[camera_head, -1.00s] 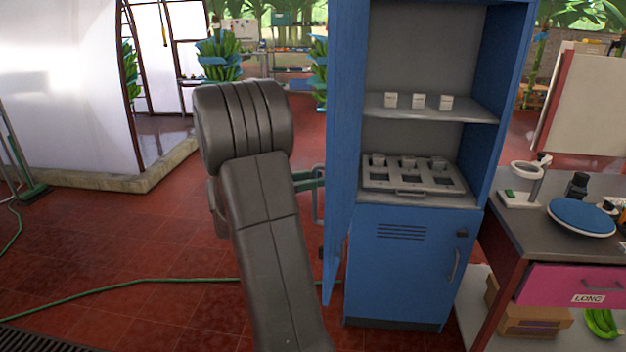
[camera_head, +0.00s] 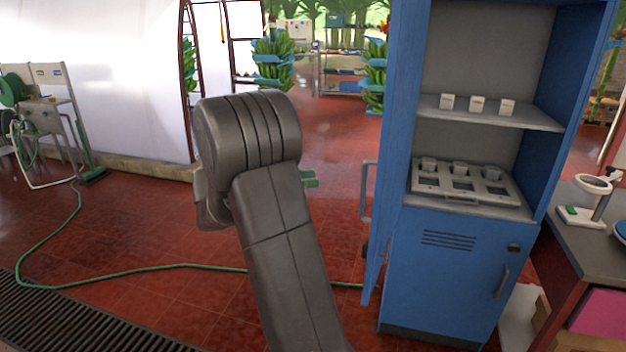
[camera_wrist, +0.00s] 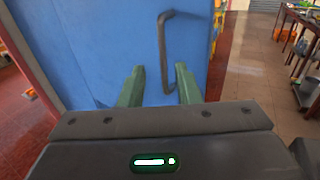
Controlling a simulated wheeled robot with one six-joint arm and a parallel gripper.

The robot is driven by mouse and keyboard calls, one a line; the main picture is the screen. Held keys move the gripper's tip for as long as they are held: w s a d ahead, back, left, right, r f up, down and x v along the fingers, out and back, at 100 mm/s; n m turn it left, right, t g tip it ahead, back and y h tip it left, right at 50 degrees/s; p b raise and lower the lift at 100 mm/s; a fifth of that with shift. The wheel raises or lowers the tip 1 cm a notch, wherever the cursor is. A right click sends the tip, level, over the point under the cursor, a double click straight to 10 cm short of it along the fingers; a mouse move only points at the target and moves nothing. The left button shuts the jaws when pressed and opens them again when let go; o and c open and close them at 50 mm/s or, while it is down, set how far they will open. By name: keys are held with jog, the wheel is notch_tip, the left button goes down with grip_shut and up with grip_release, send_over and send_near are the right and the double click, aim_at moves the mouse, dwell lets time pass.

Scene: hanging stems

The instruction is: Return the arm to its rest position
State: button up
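My arm rises through the middle of the head view, with its thick dark joint upright and bent over at the top. My gripper (camera_head: 309,178) is mostly hidden behind the arm; only a green finger part shows to its right. In the wrist view my gripper (camera_wrist: 158,75) has its two green fingers spread apart with nothing held between them. Beyond the fingertips is the dark bar handle (camera_wrist: 164,45) of the blue cabinet door (camera_wrist: 95,45). In the head view the door handle (camera_head: 367,190) stands clear to the right of the finger.
The blue cabinet (camera_head: 445,265) stands open, with small white boxes (camera_head: 478,104) on its shelf and a grey slotted tray (camera_head: 462,184) below. A workbench (camera_head: 585,240) is at the right. A green hose (camera_head: 150,267) crosses the red floor, which is otherwise open at left.

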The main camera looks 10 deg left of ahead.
jog(key=p+x, duration=0.2)
jog(key=x, duration=1.2)
jog(key=shift+p, duration=0.35)
jog(key=shift+a, duration=0.1)
